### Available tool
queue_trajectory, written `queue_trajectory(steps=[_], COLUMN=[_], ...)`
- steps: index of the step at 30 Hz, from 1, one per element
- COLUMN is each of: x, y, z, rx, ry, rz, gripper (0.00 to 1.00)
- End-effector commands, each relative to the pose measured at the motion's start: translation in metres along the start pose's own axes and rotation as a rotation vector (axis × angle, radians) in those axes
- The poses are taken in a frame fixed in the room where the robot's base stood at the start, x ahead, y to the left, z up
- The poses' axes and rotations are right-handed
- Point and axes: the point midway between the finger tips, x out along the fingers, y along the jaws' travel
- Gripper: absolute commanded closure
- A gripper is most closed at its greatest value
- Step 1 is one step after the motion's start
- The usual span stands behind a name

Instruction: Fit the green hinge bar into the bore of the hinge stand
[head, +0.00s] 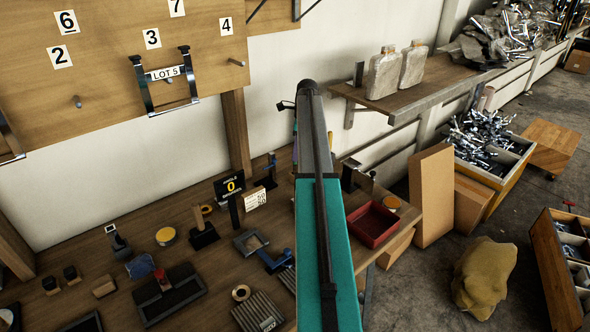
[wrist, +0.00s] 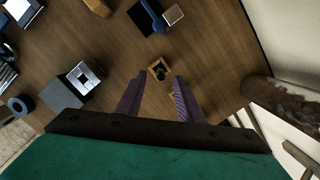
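In the wrist view my gripper (wrist: 159,78) is open, its two ridged purple-grey fingers apart over the workbench with nothing held between them. Just past the fingertips a small square wooden holder (wrist: 152,76) stands on the bench, with a dark green piece (wrist: 161,71) in it. This may be the hinge bar's upper end; it is too small to tell. A silver bracket-like block (wrist: 84,76) lies to the left; I cannot tell whether it is the hinge stand. In the head view my own arm hides the gripper and the bench behind it.
The workbench (head: 75,230) carries several tools and blocks. A red tray (head: 372,224) sits near its right end. A shelf (head: 405,98) juts out at upper right.

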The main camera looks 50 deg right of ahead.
Motion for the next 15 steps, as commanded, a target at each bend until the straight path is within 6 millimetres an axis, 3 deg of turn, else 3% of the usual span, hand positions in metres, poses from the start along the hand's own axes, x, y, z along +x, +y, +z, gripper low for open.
queue_trajectory(steps=[9, 15], x=[0.031, 0.041], y=[0.000, -0.001], z=[0.000, 0.000], rx=[-0.001, -0.001], ry=[0.000, 0.000], rz=[0.002, 0.000], gripper=[0.66, 0.66])
